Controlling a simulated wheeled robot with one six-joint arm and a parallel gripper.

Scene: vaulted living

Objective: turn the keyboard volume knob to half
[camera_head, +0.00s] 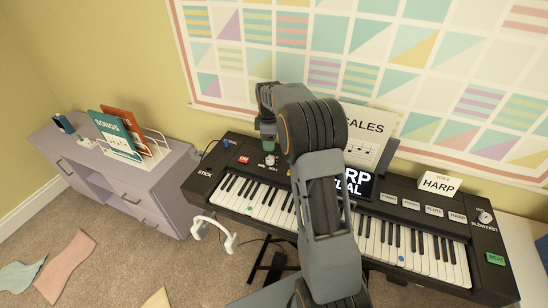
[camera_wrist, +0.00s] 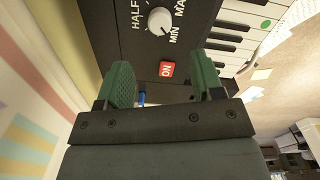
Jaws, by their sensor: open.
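The keyboard (camera_head: 215,160) is black and stands against the wall. Its white volume knob (camera_wrist: 160,20) shows at the top of the wrist view, with the words HALF, MIN and part of MAX printed around it. In the head view the knob (camera_head: 270,160) is small, just below my gripper. I cannot surely tell where its pointer is set. My gripper (camera_wrist: 163,72) has two green fingers, spread apart and empty. They are apart from the knob, with the red ON button (camera_wrist: 167,69) showing between them. In the head view my gripper (camera_head: 267,142) is mostly hidden by the wrist.
A second knob (camera_head: 485,217) and a green button (camera_head: 495,258) are at the keyboard's right end. Sheet music (camera_head: 368,130), a display (camera_head: 357,184) and a HARP card (camera_head: 435,184) stand behind the keys. A lilac cabinet (camera_head: 150,185) is at left; headphones (camera_head: 228,240) hang in front.

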